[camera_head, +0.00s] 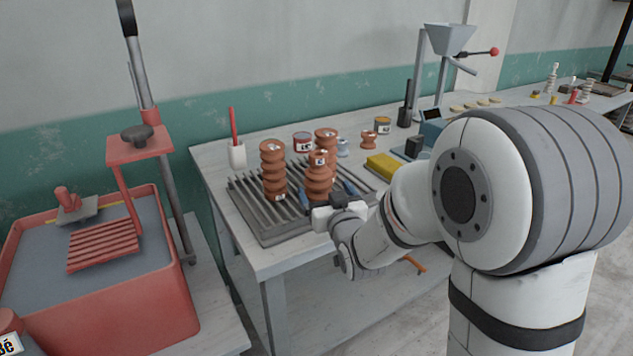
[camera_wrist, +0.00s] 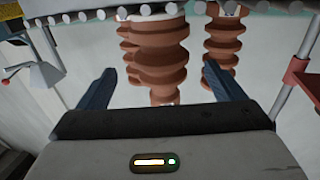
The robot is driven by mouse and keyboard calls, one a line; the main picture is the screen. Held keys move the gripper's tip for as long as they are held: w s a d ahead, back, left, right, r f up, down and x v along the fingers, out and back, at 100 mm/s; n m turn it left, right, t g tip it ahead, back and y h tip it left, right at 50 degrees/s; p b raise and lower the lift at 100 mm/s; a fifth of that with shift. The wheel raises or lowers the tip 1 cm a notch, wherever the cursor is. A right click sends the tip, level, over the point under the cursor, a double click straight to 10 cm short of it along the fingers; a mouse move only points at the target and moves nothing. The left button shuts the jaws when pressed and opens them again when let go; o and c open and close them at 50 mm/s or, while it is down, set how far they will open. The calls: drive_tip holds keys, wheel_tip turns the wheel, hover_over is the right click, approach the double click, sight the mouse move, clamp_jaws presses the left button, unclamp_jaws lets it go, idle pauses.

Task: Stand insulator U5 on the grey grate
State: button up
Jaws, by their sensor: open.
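Three brown ribbed insulators stand upright on the grey grate (camera_head: 247,207): one at the left (camera_head: 273,165), one at the back (camera_head: 326,138) and one in front (camera_head: 318,178). They carry small white labels that I cannot read, so I cannot tell which is U5. My gripper (camera_head: 327,192) is open, its blue fingers on either side of the front insulator. The wrist view is upside down. There, the front insulator (camera_wrist: 163,94) lies between the open fingers with a gap on each side, another overlapping behind it. A further insulator (camera_wrist: 222,45) stands to the right. The grate's bars (camera_wrist: 85,15) run along the top.
A yellow block (camera_head: 384,166) lies right of the grate. The grate's front left is bare. A red tub (camera_head: 110,300) stands left of the table.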

sight(316, 177)
drive_tip(key=p+x, duration=0.1)
drive_tip(key=x, duration=0.6)
drive_tip(key=shift+w+a, duration=0.15)
